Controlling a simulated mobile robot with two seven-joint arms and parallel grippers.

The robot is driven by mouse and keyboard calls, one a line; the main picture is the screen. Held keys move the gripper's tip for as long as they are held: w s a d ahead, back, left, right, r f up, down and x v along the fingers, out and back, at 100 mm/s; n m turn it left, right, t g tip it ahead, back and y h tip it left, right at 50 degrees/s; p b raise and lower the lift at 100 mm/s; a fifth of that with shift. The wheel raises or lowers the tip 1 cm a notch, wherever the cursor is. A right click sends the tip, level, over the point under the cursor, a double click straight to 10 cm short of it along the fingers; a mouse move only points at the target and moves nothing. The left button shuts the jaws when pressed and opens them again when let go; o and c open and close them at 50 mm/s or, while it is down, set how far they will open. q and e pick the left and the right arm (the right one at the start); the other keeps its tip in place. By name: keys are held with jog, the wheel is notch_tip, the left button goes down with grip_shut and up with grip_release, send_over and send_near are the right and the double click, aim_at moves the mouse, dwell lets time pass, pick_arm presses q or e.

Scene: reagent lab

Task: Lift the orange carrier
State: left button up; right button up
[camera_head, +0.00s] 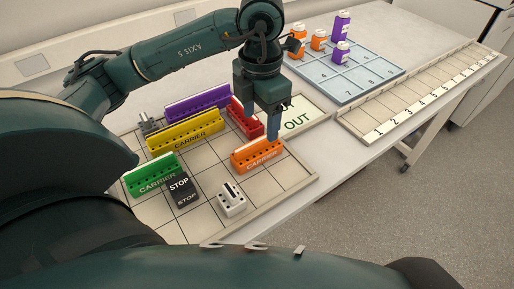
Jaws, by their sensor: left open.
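The orange carrier (256,158) stands on the near right part of a gridded tray (286,184). My left gripper (260,136) reaches down from above over the carrier, with its fingers pointing down. One finger comes down at the carrier's right end and hides part of it. The gripper is open, and I cannot tell whether a finger touches the carrier. The carrier appears to rest on the tray. My right gripper is not in view.
Red (243,118), yellow (186,132), purple (198,101) and green (151,176) carriers stand nearby. A black STOP block (182,190) and a white switch-like device (231,200) are in front. A blue tray (345,85) with bottles and a numbered rack (420,95) lie to the right.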

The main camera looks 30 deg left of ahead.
aim_at(261, 138)
pick_arm(q)
notch_tip(261, 138, down, 8)
jog(key=shift+w+d+f+p, duration=0.1)
jog(key=shift+d+f+p, duration=0.05)
jog(key=shift+p, duration=0.4)
jog(key=shift+c, duration=0.5)
